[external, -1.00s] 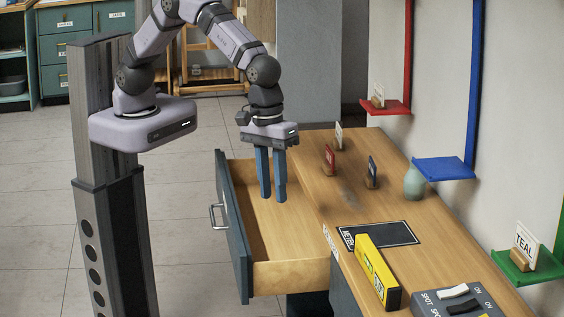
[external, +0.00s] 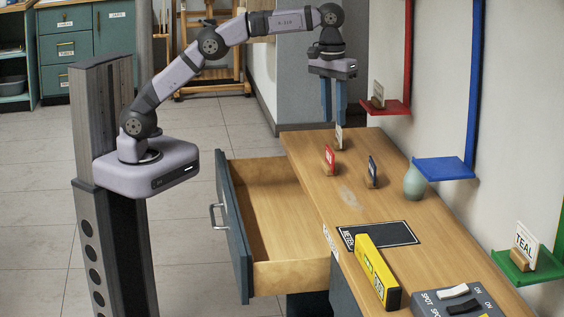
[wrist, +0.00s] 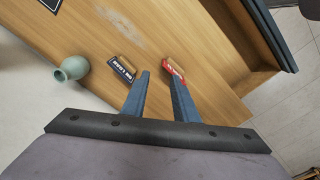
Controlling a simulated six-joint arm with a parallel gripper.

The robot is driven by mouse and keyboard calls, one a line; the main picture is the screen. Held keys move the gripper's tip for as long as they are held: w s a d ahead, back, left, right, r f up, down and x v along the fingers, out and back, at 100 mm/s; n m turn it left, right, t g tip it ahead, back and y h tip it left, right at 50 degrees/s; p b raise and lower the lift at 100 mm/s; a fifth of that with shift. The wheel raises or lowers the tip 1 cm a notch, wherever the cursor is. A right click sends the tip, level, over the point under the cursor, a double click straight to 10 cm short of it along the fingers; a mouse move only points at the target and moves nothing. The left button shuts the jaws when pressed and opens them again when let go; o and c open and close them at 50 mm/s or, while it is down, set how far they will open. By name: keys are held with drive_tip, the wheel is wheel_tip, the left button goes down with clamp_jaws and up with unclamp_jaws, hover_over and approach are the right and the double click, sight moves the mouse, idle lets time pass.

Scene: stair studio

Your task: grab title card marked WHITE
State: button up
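A white title card (external: 339,138) stands upright at the far end of the wooden desk; its lettering cannot be read from here. My gripper (external: 334,121) is above that card, fingers pointing down and apart with nothing between them. The lower finger ends come close to the card's top in the external view; whether they touch cannot be told. In the wrist view my gripper (wrist: 157,73) shows a red card (wrist: 174,69) and a dark card (wrist: 121,69) beyond its fingertips; the white card is not visible there.
The red card (external: 329,159) and dark card (external: 372,170) stand nearby on the desk (external: 300,143), with a green vase (external: 414,183) beside them. A drawer (external: 236,230) is open and empty. Another card (external: 378,91) stands on the red shelf (external: 397,107).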

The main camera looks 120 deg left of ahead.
drive_tip(key=s+a+f+n+p, duration=0.35)
drive_tip(key=a+n+p, duration=0.25)
drive_tip(key=a, duration=0.5)
drive_tip(key=n+p, duration=0.4)
drive_tip(key=p, duration=0.4)
hover_over(339, 129)
drive_tip(key=a, duration=0.2)
drive_tip(key=shift+s+d+f+g, duration=0.1)
drive_tip(key=shift+s+f+g, duration=0.05)
drive_tip(key=shift+f, duration=0.8)
drive_tip(key=shift+s+f+g, duration=0.1)
drive_tip(key=shift+f+g, duration=0.05)
drive_tip(key=shift+f, duration=0.75)
drive_tip(key=shift+s+d+f+p, duration=0.15)
drive_tip(key=shift+f+p, duration=0.5)
drive_tip(key=shift+f, duration=0.45)
drive_tip(key=shift+d+f+p, duration=0.1)
drive_tip(key=shift+f+p, duration=0.5)
drive_tip(key=shift+f, duration=0.9)
drive_tip(key=shift+f, duration=0.25)
clamp_jaws()
